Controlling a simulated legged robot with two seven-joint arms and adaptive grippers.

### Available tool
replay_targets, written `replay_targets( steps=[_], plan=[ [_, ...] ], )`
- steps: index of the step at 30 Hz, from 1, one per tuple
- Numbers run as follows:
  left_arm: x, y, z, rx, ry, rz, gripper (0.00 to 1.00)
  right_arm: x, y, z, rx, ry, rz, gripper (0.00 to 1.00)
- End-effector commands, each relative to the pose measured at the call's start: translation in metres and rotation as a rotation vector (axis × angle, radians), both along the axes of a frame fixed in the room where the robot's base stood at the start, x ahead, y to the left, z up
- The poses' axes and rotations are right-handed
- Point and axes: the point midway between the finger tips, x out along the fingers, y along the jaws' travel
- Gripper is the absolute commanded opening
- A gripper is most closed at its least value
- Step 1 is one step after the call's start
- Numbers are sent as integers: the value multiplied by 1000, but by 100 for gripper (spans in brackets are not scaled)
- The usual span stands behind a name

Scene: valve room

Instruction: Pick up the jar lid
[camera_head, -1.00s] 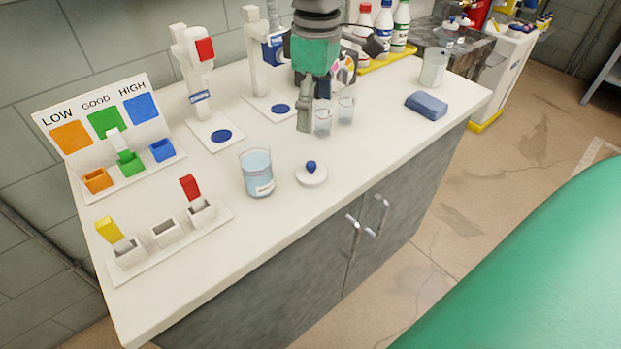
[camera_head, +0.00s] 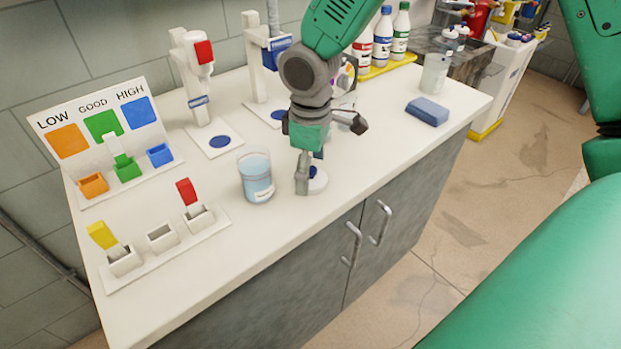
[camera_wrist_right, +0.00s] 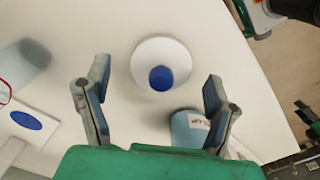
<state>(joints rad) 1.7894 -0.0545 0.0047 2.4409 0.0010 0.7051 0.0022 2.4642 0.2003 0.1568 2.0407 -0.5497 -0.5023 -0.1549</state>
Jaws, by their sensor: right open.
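The jar lid (camera_head: 317,181) is a white disc with a blue knob, lying on the white counter. In the head view my right gripper (camera_head: 309,175) is above it and hides part of it. In the right wrist view the lid (camera_wrist_right: 161,62) lies ahead, between the lines of the two open fingers of my right gripper (camera_wrist_right: 157,97), with nothing held. The jar (camera_head: 257,178) of light blue liquid stands just left of the lid. It shows partly behind a finger in the right wrist view (camera_wrist_right: 187,128). My left gripper is not in view.
A rack (camera_head: 165,247) with yellow and red pieces is at front left. A LOW/GOOD/HIGH board (camera_head: 75,117) stands behind it. A blue sponge (camera_head: 427,111) lies at right. Bottles (camera_head: 382,40) stand at the back. The counter's front edge is close to the lid.

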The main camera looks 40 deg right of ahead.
Motion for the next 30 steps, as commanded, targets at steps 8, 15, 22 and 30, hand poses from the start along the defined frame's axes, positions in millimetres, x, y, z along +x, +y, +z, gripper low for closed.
replay_targets(
  steps=[8, 15, 22, 30],
  plan=[
    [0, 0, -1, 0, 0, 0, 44, 0, 0, -9, 0, -2, 1, 78],
    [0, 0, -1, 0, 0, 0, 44, 0, 0, -9, 0, -2, 0, 35],
    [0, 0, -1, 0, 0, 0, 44, 0, 0, -10, 0, -2, 0, 31],
    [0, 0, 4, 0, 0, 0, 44, 1, 0, 19, 1, -8, 0, 31]
  ],
)
